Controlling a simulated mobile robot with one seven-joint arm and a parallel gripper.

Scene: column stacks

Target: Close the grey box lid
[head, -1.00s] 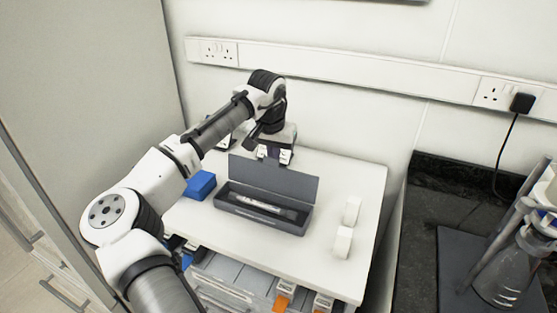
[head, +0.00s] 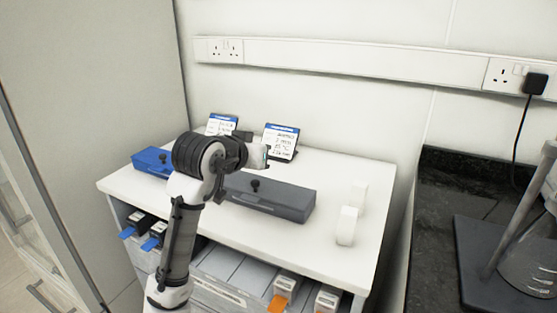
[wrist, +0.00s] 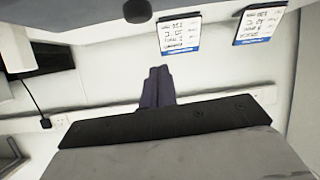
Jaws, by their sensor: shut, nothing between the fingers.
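The grey box (head: 290,207) sits on the white table with its lid down flat over it. A small black knob (head: 254,185) shows on the left part of the lid, and my arm covers the box's left end. The inside of the box is hidden. In the wrist view the lid (wrist: 80,14) and its knob (wrist: 138,11) show only at the top edge. My gripper (wrist: 156,72) is shut, with its dark fingers together and nothing between them. It is apart from the lid, and in the head view it is mostly hidden by my arm.
A blue box (head: 152,159) with a knob stands to the left, behind my arm. Two cards, one left (head: 221,124) and one right (head: 281,141), stand at the back. White blocks (head: 347,225) stand right of the grey box. The front right of the table (head: 335,265) is clear.

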